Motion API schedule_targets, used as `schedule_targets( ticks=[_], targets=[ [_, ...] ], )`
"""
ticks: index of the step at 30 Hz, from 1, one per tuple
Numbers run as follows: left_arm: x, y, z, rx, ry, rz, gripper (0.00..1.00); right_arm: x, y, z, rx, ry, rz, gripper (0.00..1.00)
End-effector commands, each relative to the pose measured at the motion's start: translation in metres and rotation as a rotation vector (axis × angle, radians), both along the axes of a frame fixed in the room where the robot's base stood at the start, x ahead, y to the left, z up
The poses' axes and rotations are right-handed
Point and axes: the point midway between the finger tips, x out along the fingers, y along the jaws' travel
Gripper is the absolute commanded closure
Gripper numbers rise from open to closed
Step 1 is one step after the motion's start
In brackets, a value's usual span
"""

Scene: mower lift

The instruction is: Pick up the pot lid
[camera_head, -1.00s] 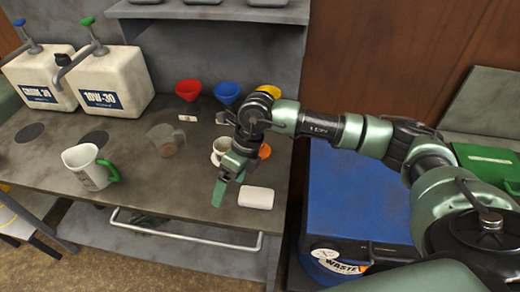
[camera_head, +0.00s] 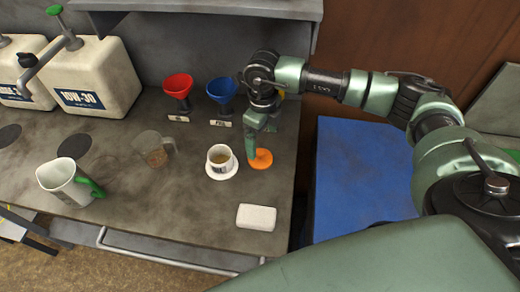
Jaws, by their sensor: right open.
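An orange disc, which looks like the pot lid (camera_head: 263,160), lies on the grey bench (camera_head: 200,205) near its right end. My right gripper (camera_head: 256,150) points down at the lid, its fingertips just above or beside it. One finger shows clearly; the other is partly hidden. The gripper is open, and I cannot tell whether it touches the lid. A white cup (camera_head: 220,154) with brownish contents stands on a white saucer just left of the lid. My left gripper is out of view.
A white block (camera_head: 256,217) lies in front of the lid. Red (camera_head: 177,85) and blue (camera_head: 221,90) funnels stand behind. A clear jug (camera_head: 154,150), a measuring jug (camera_head: 68,184) and white canisters (camera_head: 92,80) stand left. A blue bin (camera_head: 352,175) is right of the bench.

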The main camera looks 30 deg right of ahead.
Motion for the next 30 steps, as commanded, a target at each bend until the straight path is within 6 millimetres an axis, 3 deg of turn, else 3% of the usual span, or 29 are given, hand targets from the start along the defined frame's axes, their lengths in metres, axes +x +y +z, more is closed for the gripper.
schedule_targets(
  ticks=[9,15,22,29,30],
  targets=[
    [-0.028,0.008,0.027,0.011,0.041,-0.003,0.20,-0.002,0.008,-0.038,-0.001,0.005,0.001,0.07],
    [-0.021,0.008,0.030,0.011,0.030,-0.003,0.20,-0.001,0.007,-0.061,-0.001,0.002,0.000,0.07],
    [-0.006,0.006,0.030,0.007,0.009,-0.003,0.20,-0.001,0.007,-0.063,-0.001,0.001,0.001,0.07],
    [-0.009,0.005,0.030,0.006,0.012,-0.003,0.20,-0.001,0.007,-0.063,0.000,0.000,0.001,0.71],
    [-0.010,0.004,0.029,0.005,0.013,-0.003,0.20,-0.001,0.007,-0.063,0.000,0.000,0.001,0.72]
  ],
)
